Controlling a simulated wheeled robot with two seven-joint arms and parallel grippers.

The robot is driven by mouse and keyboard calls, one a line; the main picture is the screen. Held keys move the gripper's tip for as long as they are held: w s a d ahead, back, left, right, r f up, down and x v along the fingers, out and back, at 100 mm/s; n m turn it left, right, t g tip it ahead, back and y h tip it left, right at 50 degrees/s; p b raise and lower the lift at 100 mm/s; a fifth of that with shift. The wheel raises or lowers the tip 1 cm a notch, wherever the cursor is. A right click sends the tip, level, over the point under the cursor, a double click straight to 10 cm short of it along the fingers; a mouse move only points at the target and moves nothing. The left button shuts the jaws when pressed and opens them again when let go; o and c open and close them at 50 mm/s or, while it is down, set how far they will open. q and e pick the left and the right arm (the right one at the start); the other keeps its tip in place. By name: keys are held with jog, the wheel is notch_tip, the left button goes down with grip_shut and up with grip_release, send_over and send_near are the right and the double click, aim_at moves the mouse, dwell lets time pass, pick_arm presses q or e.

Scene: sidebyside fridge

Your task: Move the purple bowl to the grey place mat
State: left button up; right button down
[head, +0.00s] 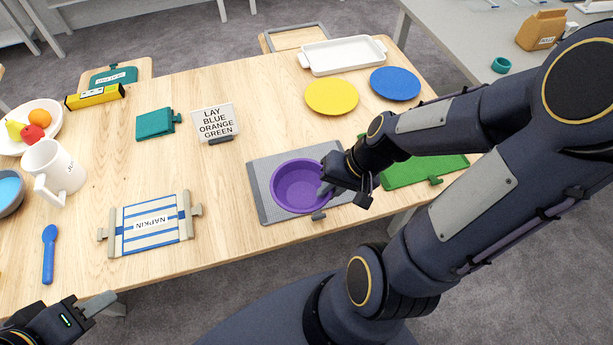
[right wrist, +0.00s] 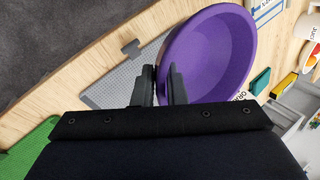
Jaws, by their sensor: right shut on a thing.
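The purple bowl (head: 297,187) is over the grey place mat (head: 267,210) in the head view, upright. My right gripper (head: 325,190) is at the bowl's right side and is shut on its rim. In the right wrist view the two fingers (right wrist: 164,86) pinch the wall of the bowl (right wrist: 212,55), and part of the mat (right wrist: 118,88) shows beside it. I cannot tell whether the bowl's base touches the mat. My left gripper (head: 97,303) is low at the left, off the table's front edge, seen side-on.
A green mat (head: 425,170) lies right of the grey one, partly behind my right arm. A yellow plate (head: 331,96), blue plate (head: 395,84) and white tray (head: 343,55) stand behind. A sign (head: 215,122) and napkin (head: 152,224) are left. Wood between them is clear.

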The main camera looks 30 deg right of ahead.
jog(key=shift+s+d, duration=0.1)
jog(key=shift+s, duration=0.15)
jog(key=w+d+f, duration=0.2)
jog(key=w+f, duration=0.1)
jog(key=w+d+f, duration=0.2)
jog(key=w, duration=0.2)
jog(key=w+d+f, duration=0.2)
jog(key=w+f, duration=0.1)
jog(key=shift+w+d+f, duration=0.15)
jog(key=shift+w+f, duration=0.15)
jog(key=shift+w, duration=0.1)
jog(key=shift+w+d+f, duration=0.15)
jog(key=shift+w+f, duration=0.2)
jog(key=shift+f, duration=0.1)
jog(key=shift+w+d+f, duration=0.1)
jog(key=shift+w+f, duration=0.05)
jog(key=shift+f, duration=1.6)
jog(key=shift+f, duration=0.2)
jog(key=c, duration=1.5)
grip_release()
